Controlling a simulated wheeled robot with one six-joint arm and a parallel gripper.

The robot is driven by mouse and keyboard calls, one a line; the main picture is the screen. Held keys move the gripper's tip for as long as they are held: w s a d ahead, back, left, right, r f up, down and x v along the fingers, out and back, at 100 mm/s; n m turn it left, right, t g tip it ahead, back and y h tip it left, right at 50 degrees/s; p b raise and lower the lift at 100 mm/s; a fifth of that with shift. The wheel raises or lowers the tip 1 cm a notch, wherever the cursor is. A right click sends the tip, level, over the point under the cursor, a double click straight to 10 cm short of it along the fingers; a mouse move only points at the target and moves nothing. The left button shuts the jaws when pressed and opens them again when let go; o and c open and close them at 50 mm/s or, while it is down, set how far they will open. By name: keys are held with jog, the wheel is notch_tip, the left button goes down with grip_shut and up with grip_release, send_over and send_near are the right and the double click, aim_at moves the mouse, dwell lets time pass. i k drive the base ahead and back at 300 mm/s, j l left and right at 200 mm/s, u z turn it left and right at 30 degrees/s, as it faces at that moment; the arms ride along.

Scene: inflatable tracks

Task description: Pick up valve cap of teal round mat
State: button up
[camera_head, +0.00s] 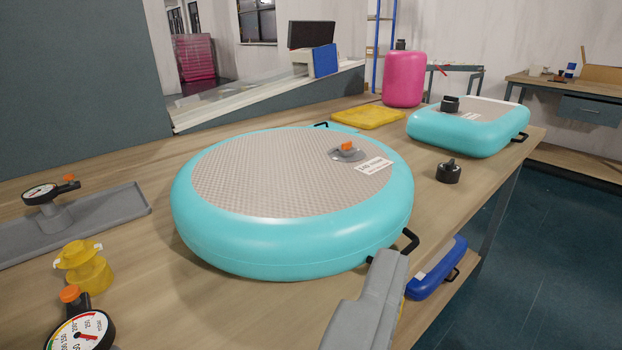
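The teal round mat (300,238) lies flat on the wooden table, with a beige textured top. A grey valve with an orange middle (347,147) sits on its top near the right rim, beside a white label. A black round cap (449,172) with a raised knob stands on the table to the right of the mat. I cannot tell for certain that this cap belongs to the round mat. My grey gripper (385,275) shows in part at the bottom, in front of the mat and well short of the cap. Its fingertips cannot be told apart.
A teal rectangular mat (468,136) with a black cap (450,104) lies behind right. Gauges (40,192), a yellow fitting (84,268) and a grey tray (110,208) are left. A blue mat (436,270) lies lower right.

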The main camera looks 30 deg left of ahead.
aim_at(448, 172)
jog(key=i+l+u, duration=0.2)
jog(key=i+l, duration=0.15)
jog(key=i, duration=0.3)
jog(key=i+l+u, duration=0.15)
jog(key=i+l, duration=0.35)
jog(key=i, duration=0.1)
